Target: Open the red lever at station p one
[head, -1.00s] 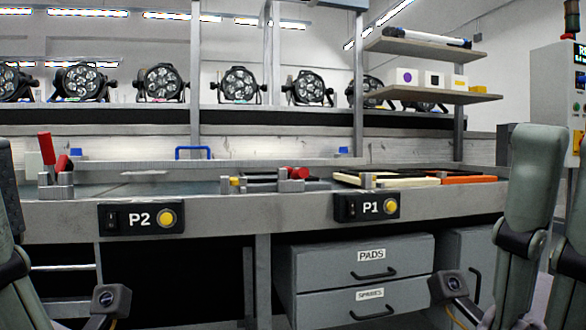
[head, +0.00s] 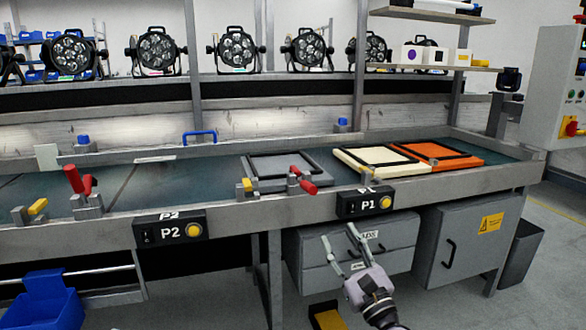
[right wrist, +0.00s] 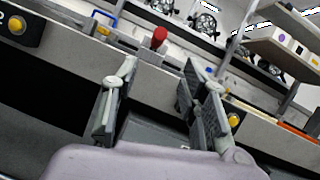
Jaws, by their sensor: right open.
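The red lever (head: 305,182) of station P1 lies low, with its red grip pointing toward the front edge, above the P1 sign (head: 362,203). It is mounted at the front of a grey framed plate (head: 283,170). In the right wrist view the red grip (right wrist: 159,38) shows end-on beyond the fingertips. My right gripper (head: 340,240) is open and empty, in front of the bench and below the lever, apart from it. Its two spread fingers (right wrist: 158,78) show in the right wrist view. My left gripper is out of view.
Station P2 (head: 169,230) at left has an upright red lever (head: 79,185). Cream (head: 375,161) and orange (head: 436,155) framed pads lie right of the P1 plate. The bench's front rail (head: 270,213) and grey drawers (head: 300,258) are close to my right gripper.

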